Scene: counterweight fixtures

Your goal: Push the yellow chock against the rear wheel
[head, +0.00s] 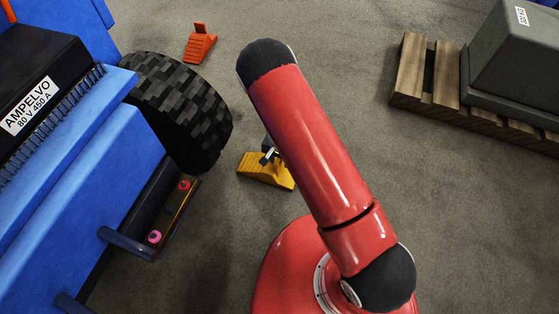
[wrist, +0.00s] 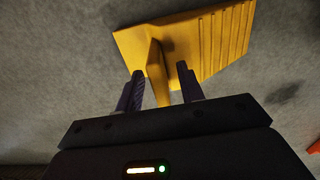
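The yellow chock (head: 262,174) lies on the floor to the right of the blue vehicle's dark, treaded wheel (head: 178,108). In the head view a strip of floor shows between chock and wheel. My gripper (head: 268,154) is at the chock's upper edge, partly hidden by my red arm. In the wrist view the chock (wrist: 205,45) has a ribbed slope at right and an upright yellow handle. My gripper's fingers (wrist: 160,70) are apart, one on each side of this handle. A gap shows on the right finger's side; contact on the left is unclear.
An orange chock (head: 200,45) stands on the floor beyond the wheel. The blue vehicle (head: 85,190) fills the left, with a step (head: 175,215) low on its side. A wooden pallet (head: 410,75) bears a grey block at upper right.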

